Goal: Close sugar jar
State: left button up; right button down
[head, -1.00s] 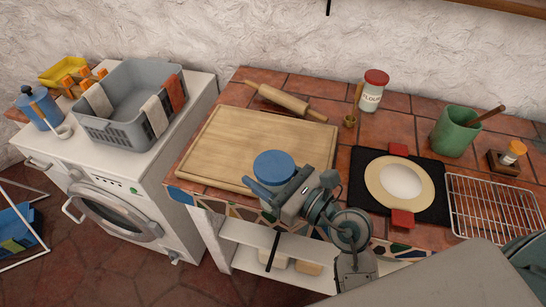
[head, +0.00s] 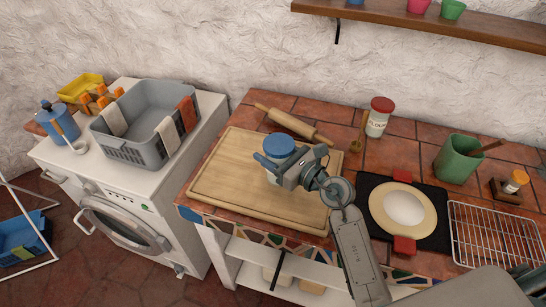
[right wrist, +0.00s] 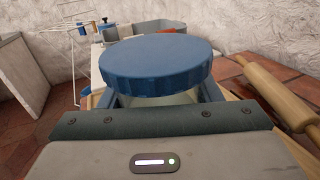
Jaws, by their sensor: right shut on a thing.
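A jar with a wide blue lid (head: 280,144) is at the right part of the wooden board in the head view. My right gripper (head: 283,168) is shut on the jar's pale body, just below the lid. In the right wrist view, the blue lid (right wrist: 160,62) fills the middle, above the gripper, with a strip of the pale jar body (right wrist: 165,100) between the fingers. The lid sits over the jar's mouth; I cannot tell whether it is fully seated. I cannot tell whether the jar touches the board. My left gripper is not in view.
The wooden board (head: 225,175) lies on the tiled counter, with a rolling pin (head: 292,124) behind it.

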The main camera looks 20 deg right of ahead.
jog(key=shift+w+r, duration=0.1)
jog(key=f, duration=0.3)
jog(key=shift+w+d+p, duration=0.1)
jog(key=shift+w+p, duration=0.2)
jog(key=shift+w, duration=0.05)
jog(key=shift+s+f, duration=0.1)
jog(key=shift+f, duration=0.2)
jog(key=shift+f, duration=0.15)
jog(key=shift+c, duration=2.2)
grip_release()
